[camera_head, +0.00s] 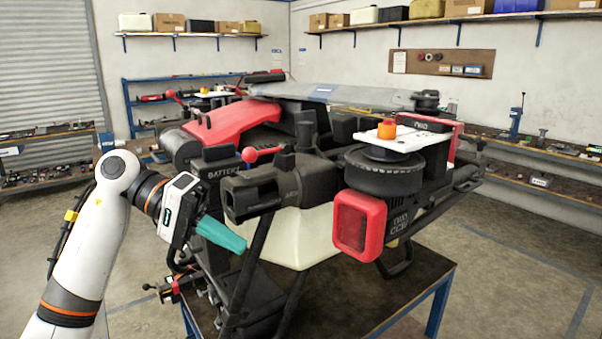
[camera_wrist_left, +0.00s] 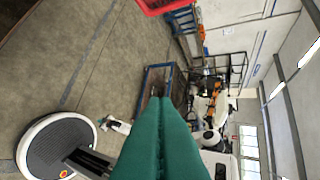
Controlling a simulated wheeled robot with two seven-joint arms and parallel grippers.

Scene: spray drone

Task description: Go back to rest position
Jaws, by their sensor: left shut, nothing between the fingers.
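My left gripper (camera_head: 222,236) comes in from the left in the head view, with teal fingers shut and empty. It is in front of the left side of the spray drone (camera_head: 290,190), near its black front parts; whether it touches them I cannot tell. In the left wrist view the teal fingers (camera_wrist_left: 158,112) lie together, pointing into the room. The drone has a red cover (camera_head: 232,122), a pale tank (camera_head: 300,235) and a red lamp-like block (camera_head: 360,224). My right gripper is not in view.
The drone stands on a dark-topped table (camera_head: 385,295) with blue legs. A white plate with an orange cap (camera_head: 387,129) sits on the drone's right side. Wall shelves (camera_head: 440,20) hold boxes. The floor at the right (camera_head: 520,250) is clear.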

